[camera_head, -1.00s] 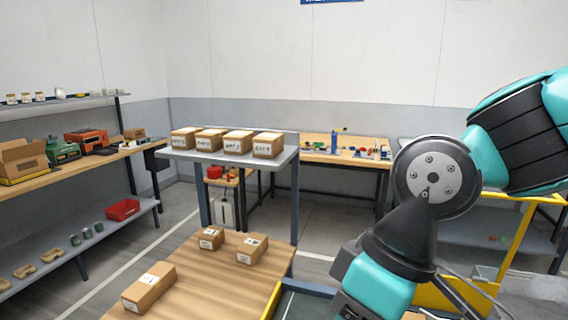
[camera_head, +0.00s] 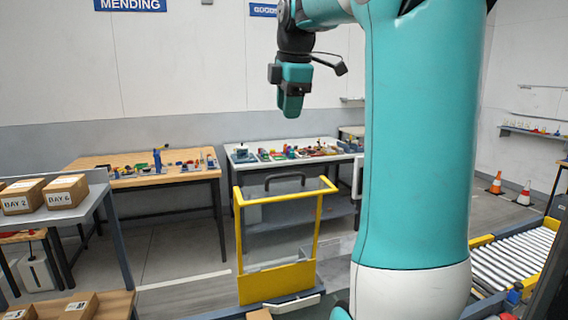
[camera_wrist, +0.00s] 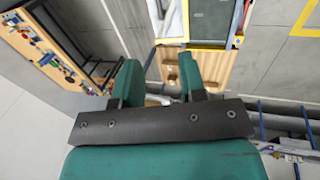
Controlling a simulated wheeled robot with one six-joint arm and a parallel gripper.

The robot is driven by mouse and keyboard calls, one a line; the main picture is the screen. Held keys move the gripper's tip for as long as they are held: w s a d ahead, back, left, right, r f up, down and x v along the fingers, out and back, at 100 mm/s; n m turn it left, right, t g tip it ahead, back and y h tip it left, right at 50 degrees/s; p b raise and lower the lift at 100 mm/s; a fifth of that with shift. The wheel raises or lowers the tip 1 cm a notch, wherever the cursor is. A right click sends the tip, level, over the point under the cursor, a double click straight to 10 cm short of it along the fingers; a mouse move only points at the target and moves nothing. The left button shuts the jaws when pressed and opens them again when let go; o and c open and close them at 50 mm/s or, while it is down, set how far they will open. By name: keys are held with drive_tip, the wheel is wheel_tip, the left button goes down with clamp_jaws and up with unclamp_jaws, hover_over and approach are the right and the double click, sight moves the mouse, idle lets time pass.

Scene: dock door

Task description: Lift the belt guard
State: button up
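The belt guard (camera_head: 277,282) stands upright in the middle of the head view. It has a yellow frame, a clear panel, a solid yellow lower part and a dark arched handle (camera_head: 285,176) on top. My gripper (camera_head: 291,108) hangs above the guard, well clear of the handle, pointing down. In the wrist view my gripper (camera_wrist: 160,82) shows two green fingers apart with nothing between them. Yellow framing, probably the guard's, shows beyond the fingers at the top of the wrist view. My arm hides what lies right of the guard.
A roller conveyor (camera_head: 515,255) lies at right, with orange cones (camera_head: 496,183) behind it. A wooden bench (camera_head: 140,180) and a white-topped table (camera_head: 280,158) with small items stand behind the guard. Boxes (camera_head: 66,190) sit on a shelf at left. The floor between is open.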

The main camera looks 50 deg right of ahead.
drive_tip(key=p+x, duration=0.1)
drive_tip(key=x, duration=0.4)
drive_tip(key=p+x, duration=0.1)
drive_tip(key=x, duration=0.5)
drive_tip(key=p+x, duration=0.1)
drive_tip(key=x, duration=0.5)
drive_tip(key=shift+d, duration=0.35)
clamp_jaws()
